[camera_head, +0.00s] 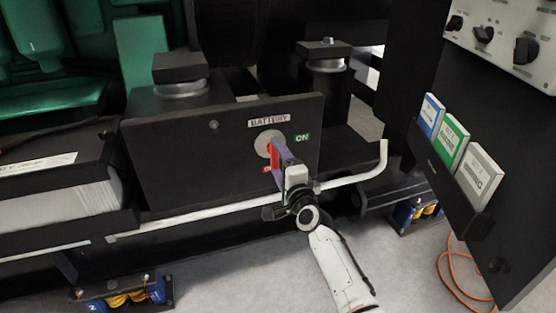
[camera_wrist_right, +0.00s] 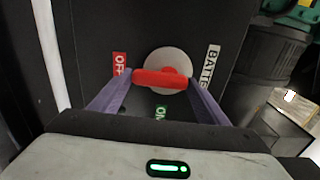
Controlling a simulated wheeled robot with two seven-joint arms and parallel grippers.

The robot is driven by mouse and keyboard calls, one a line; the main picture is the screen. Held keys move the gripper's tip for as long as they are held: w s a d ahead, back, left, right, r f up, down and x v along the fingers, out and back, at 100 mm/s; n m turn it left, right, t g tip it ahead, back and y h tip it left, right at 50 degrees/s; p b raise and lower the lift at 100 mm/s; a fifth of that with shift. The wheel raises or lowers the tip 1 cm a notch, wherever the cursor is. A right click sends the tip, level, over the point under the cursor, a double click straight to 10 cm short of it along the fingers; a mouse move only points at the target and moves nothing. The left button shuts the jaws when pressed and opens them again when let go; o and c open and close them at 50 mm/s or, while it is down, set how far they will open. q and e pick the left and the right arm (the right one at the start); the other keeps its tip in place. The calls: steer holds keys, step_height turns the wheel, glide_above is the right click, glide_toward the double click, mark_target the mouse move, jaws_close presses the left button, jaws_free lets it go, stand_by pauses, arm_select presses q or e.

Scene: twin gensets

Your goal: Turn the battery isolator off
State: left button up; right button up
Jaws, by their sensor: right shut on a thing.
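The battery isolator is a red handle (camera_head: 271,152) on a pale round disc (camera_head: 263,143), set in a black panel (camera_head: 165,170) marked BATTERY. The green ON label (camera_head: 302,138) is right of the disc. The red OFF label (camera_head: 267,168) is below it, partly covered by my gripper. My right gripper (camera_head: 278,146) reaches the handle from the front, shut on it. In the right wrist view, the purple fingers are at both ends of the red handle (camera_wrist_right: 160,77). The handle lies crosswise, one end toward the OFF label (camera_wrist_right: 120,64). My left gripper is not in view.
A pale rail (camera_head: 210,214) runs along the front below the panel, close to my right wrist. A black rack with booklets (camera_head: 446,140) and a knob panel (camera_head: 505,42) stand at right. An orange cable (camera_head: 446,270) lies on the floor.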

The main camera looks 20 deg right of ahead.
steer(key=o, duration=1)
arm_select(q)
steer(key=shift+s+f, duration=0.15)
arm_select(e)
steer(key=shift+s, duration=0.15)
steer(key=shift+s+p, duration=0.3)
steer(key=shift+p, duration=0.05)
arm_select(q)
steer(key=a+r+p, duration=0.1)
steer(key=p, duration=0.1)
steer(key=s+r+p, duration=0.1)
steer(key=p, duration=0.1)
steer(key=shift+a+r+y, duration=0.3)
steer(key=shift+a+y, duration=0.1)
arm_select(e)
steer(key=s, duration=0.9)
steer(key=shift+s+d, duration=0.2)
steer(key=shift+s, duration=0.05)
